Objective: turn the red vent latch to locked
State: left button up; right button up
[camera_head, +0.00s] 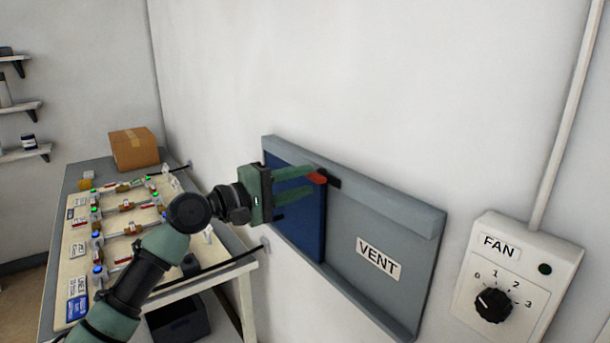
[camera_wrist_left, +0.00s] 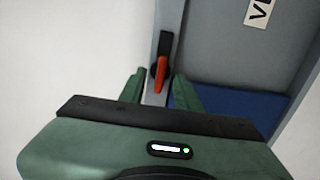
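The red vent latch (camera_head: 319,178) sits at the upper part of the grey vent frame, with a black piece (camera_head: 335,183) at its right end. My left gripper (camera_head: 314,184) reaches it from the left, one finger above and one below. In the left wrist view the red latch (camera_wrist_left: 160,75) lies between the tips of the two fingers (camera_wrist_left: 158,92), with a narrow gap visible at the sides. The gripper looks open around the latch, and part of the latch is hidden by the fingers. My right gripper is not in view.
The vent panel (camera_head: 420,282) has a blue section (camera_head: 308,225) at left and a VENT label (camera_head: 378,261). A fan control box (camera_head: 545,290) hangs to its right.

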pick_arm(q)
jog(key=shift+x, duration=0.85)
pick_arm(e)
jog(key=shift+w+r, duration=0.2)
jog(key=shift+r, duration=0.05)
pick_arm(q)
jog(key=shift+a, duration=0.1)
grip_shut()
jog(key=shift+f, duration=0.1)
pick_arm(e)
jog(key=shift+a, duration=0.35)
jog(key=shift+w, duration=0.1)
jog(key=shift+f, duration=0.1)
